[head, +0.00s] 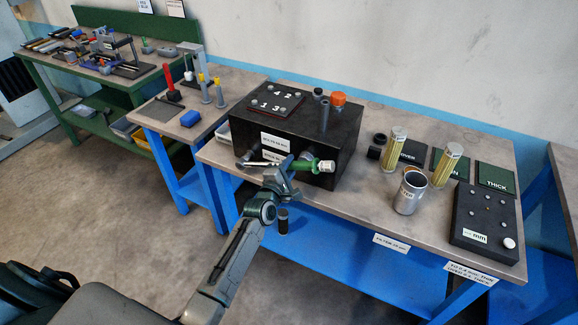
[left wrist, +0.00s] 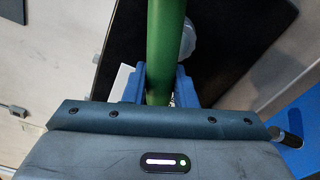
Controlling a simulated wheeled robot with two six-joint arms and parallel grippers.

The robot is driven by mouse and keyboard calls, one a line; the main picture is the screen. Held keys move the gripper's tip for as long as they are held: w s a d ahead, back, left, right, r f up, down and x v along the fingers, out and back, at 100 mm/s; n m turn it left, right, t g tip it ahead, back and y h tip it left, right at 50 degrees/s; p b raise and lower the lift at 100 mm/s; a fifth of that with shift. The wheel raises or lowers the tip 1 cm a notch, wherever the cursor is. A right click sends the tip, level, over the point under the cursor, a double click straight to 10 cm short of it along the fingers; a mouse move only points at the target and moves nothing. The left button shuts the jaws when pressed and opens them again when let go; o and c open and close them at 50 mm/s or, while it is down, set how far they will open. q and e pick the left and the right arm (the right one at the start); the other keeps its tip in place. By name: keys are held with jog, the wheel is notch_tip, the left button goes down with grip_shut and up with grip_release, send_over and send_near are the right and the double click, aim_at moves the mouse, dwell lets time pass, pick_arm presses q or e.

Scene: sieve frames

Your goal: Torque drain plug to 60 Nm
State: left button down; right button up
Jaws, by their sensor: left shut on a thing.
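My left gripper (head: 284,180) is shut on the green handle of a torque wrench (head: 300,164). In the left wrist view the green handle (left wrist: 165,45) runs up between the two blue fingers of the gripper (left wrist: 158,90). In the head view the wrench lies roughly level before the front face of a black block (head: 340,150), its pale end to the right and its metal shaft to the left. Whether the shaft's left end touches the block I cannot tell. I cannot pick out the drain plug; the wrench and gripper cover part of the block's lower front.
On the block lie a numbered plate (head: 276,100) and an orange-capped part (head: 338,99). To the right stand a metal can (head: 410,193), two yellow filters and a black gauge board (head: 487,222). A side table with tools (head: 190,105) stands to the left.

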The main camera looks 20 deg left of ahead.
pick_arm(q)
jog(key=shift+d+f, duration=0.1)
jog(key=shift+f, duration=0.05)
jog(key=shift+f+m+b, duration=0.1)
jog(key=shift+m+b, duration=0.2)
jog(key=shift+d+f+m+b, duration=0.3)
jog(key=shift+f+m+b, duration=0.1)
jog(key=shift+f+b, duration=0.4)
dwell(0.4)
jog(key=shift+d+f+m+b, duration=0.15)
jog(key=shift+f+m+b, duration=0.35)
jog(key=shift+f+b, duration=0.55)
jog(key=shift+b, duration=0.15)
jog(key=shift+r, duration=0.2)
jog(key=shift+r+p, duration=0.55)
jog(key=shift+p, duration=0.4)
